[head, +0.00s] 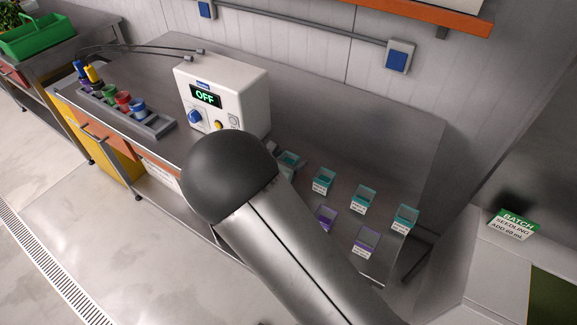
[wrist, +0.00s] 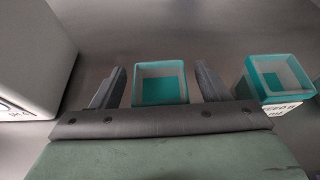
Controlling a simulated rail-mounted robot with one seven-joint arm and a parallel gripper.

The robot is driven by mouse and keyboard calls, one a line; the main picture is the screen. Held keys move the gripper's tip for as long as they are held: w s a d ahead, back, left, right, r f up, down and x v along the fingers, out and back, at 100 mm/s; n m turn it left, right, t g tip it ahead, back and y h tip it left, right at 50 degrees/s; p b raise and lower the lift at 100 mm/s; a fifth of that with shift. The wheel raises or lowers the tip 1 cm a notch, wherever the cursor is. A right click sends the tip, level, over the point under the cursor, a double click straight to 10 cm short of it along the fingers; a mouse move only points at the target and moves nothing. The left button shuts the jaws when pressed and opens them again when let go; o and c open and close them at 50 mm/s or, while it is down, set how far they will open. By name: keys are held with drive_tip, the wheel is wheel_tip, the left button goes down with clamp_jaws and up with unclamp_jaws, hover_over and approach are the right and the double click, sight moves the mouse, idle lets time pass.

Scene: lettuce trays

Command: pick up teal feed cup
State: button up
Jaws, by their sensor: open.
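In the wrist view a teal feed cup (wrist: 160,83), square with an open top, stands on the steel bench between the two fingers of my gripper (wrist: 162,86). The fingers are open, one on each side of the cup, with a gap on both sides. A second teal cup (wrist: 276,78) with a white label stands to the right, outside the right finger. In the head view my arm hides my gripper and part of the leftmost teal cup (head: 289,161). More teal cups (head: 323,181) (head: 363,199) (head: 405,218) stand in a row to its right.
A white control box (head: 222,97) reading OFF stands left of the cups. Purple cups (head: 366,243) (head: 327,217) stand in front of the teal row. A grey rack (head: 157,127) with coloured items is at the left. The bench behind the teal cups is clear.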

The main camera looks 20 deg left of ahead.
drive_tip(key=c, duration=1.1)
drive_tip(key=shift+r, duration=0.5)
wheel_tip(320, 180, up, 2)
drive_tip(key=shift+r, duration=0.25)
drive_tip(key=shift+s+d+r+p, duration=0.2)
drive_tip(key=shift+s+d+r, duration=1.5)
drive_tip(key=shift+r, duration=0.75)
drive_tip(key=shift+s+d+r+p, duration=0.15)
drive_tip(key=shift+s+d+r, duration=1.45)
drive_tip(key=shift+r, duration=0.8)
drive_tip(key=shift+s+d+r+p, duration=0.2)
drive_tip(key=shift+s+d+r, duration=1.5)
drive_tip(key=shift+r, duration=0.75)
drive_tip(key=shift+w, duration=0.15)
